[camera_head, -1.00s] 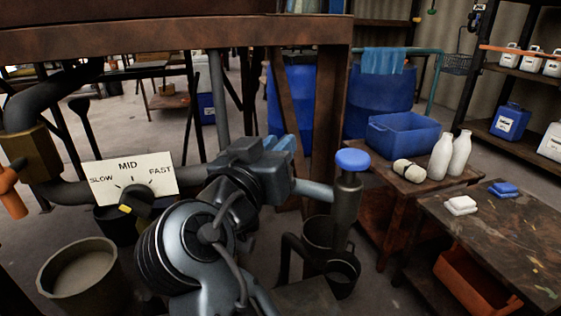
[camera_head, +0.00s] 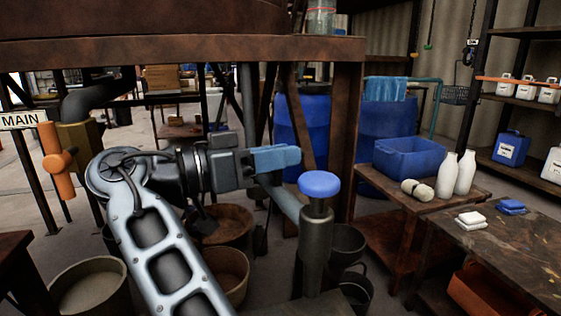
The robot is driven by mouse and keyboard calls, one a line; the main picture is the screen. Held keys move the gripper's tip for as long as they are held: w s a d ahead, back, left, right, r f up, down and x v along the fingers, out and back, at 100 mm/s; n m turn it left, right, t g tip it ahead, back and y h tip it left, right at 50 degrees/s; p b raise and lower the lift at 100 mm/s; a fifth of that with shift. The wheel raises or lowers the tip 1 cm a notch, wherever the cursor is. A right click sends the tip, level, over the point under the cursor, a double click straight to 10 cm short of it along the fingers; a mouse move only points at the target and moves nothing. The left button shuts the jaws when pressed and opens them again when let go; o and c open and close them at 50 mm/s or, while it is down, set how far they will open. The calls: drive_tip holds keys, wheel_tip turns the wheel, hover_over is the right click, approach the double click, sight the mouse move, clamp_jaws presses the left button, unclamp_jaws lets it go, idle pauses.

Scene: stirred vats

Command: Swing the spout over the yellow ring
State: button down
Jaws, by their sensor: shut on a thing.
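The spout (camera_head: 316,240) appears as an upright grey tube with a blue round cap, joined on its left to a blue-grey pipe (camera_head: 287,203). My gripper (camera_head: 290,156) has pale blue fingers pointing right, just above and left of the cap in the picture. It looks closed, at the pipe's upper end; the contact is hidden behind the fingers. The spout's lower end shows in front of dark buckets (camera_head: 347,242). I see no yellow ring.
An orange valve handle (camera_head: 56,148) stands at left by a MAIN sign (camera_head: 22,120). Several tubs, including a beige one (camera_head: 92,288), stand on the floor. A rusty frame (camera_head: 180,52) crosses above. Tables with bottles (camera_head: 456,172) stand at right.

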drive_tip(key=shift+s+m+g, duration=0.15)
drive_tip(key=shift+m+g, duration=0.15)
drive_tip(key=shift+g, duration=0.2)
drive_tip(key=shift+f, duration=0.1)
drive_tip(key=c, duration=1.1)
unclamp_jaws()
drive_tip(key=shift+o, duration=0.2)
drive_tip(key=shift+a, duration=0.1)
drive_tip(key=shift+r, duration=0.4)
drive_tip(key=r, duration=0.1)
drive_tip(key=r+p, duration=0.1)
drive_tip(key=r, duration=0.2)
drive_tip(key=shift+d, duration=0.25)
drive_tip(key=s+d+r+p, duration=0.2)
drive_tip(key=d+r, duration=0.4)
drive_tip(key=d, duration=0.4)
drive_tip(key=shift+s+d+r+p, duration=0.15)
drive_tip(key=shift+s+d+p, duration=0.2)
drive_tip(key=shift+s, duration=0.4)
drive_tip(key=shift+c, duration=0.3)
